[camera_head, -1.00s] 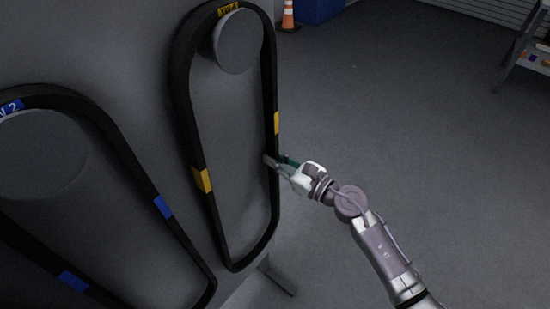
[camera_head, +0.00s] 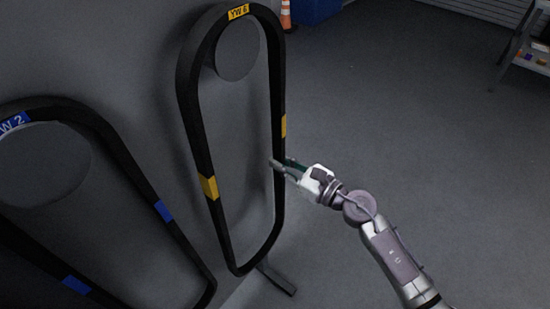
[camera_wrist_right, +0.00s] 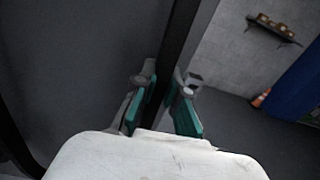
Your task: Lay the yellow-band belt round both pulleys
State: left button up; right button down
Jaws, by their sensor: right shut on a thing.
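The yellow-band belt (camera_head: 193,130) is a tall black loop with yellow bands and a yellow label at its top. It stands upright in front of the grey wall, round a grey disc (camera_head: 237,55) near its upper end. The belt's top is a little above the disc; I cannot tell whether they touch. My right gripper (camera_head: 279,164) is shut on the belt's right strand below the right yellow band. In the right wrist view the strand (camera_wrist_right: 180,40) runs between the green-padded fingers (camera_wrist_right: 160,100). My left gripper is not in view.
A blue-band belt (camera_head: 130,165) hangs round another grey disc (camera_head: 42,165) at the left. A dark foot bar (camera_head: 278,280) sticks out below the yellow-band belt. An orange cone (camera_head: 286,15) and a blue box (camera_head: 315,8) stand at the back.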

jog(key=b+v, duration=0.1)
jog(key=v, duration=0.6)
jog(key=shift+d, duration=0.2)
jog(key=shift+s, duration=0.1)
dwell(0.3)
